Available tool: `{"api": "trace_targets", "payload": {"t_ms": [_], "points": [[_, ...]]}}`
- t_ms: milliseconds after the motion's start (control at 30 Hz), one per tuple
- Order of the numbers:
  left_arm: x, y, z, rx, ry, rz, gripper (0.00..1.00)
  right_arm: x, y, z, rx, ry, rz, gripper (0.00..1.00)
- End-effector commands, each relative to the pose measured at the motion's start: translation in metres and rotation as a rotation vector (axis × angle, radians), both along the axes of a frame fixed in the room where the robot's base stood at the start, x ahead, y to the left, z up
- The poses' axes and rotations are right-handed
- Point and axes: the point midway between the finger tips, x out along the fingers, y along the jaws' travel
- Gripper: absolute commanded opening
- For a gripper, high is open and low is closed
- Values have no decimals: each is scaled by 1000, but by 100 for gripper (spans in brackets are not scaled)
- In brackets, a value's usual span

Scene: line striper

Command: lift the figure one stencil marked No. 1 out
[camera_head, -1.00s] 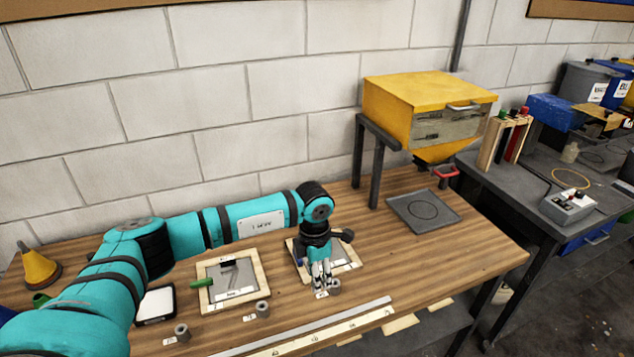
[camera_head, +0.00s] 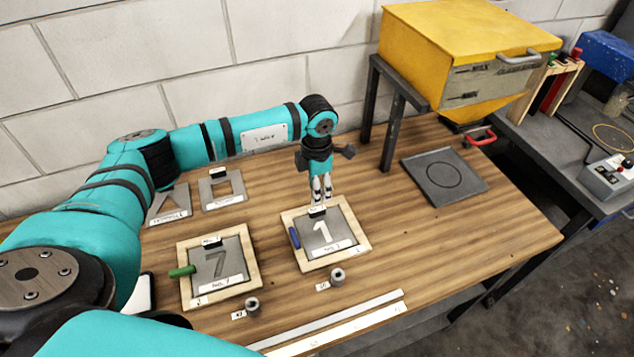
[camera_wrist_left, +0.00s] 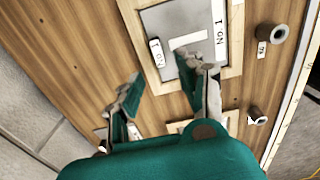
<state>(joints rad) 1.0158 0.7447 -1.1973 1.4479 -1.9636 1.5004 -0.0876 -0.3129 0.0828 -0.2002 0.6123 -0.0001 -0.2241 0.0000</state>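The No. 1 stencil (camera_head: 336,248) is a grey plate with a white figure 1 and a label. It lies in a pale wooden frame (camera_head: 361,244) on the bench. A small black grip (camera_head: 317,211) with a white tag stands at its back edge. My left gripper (camera_head: 321,200) points down just above and behind this grip, its fingers apart with nothing seen between them. In the left wrist view the open fingers (camera_wrist_left: 160,82) are near the stencil (camera_wrist_left: 158,22); one overlaps it. Contact cannot be told. My right gripper is out of view.
A blue marker (camera_head: 294,237) lies at the frame's left side. The framed No. 7 stencil (camera_head: 229,263) with a green marker (camera_head: 182,271) is to the left. Two grey cylinders (camera_head: 338,276) stand in front. A dark tray (camera_head: 443,181) lies right; bench between is clear.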

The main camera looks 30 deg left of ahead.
Motion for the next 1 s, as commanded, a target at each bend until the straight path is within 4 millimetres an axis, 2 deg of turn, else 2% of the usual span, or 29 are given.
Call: {"api": "trace_targets", "payload": {"t_ms": [33,333,600,800,1000], "points": [[0,0,-9,1,2,0,38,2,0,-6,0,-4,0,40],[0,0,-46,1,2,0,38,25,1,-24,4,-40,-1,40],[0,0,-77,1,1,0,38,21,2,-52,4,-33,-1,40],[0,0,-84,0,0,0,38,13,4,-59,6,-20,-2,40],[0,0,-83,1,1,0,38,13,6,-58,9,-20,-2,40]]}}
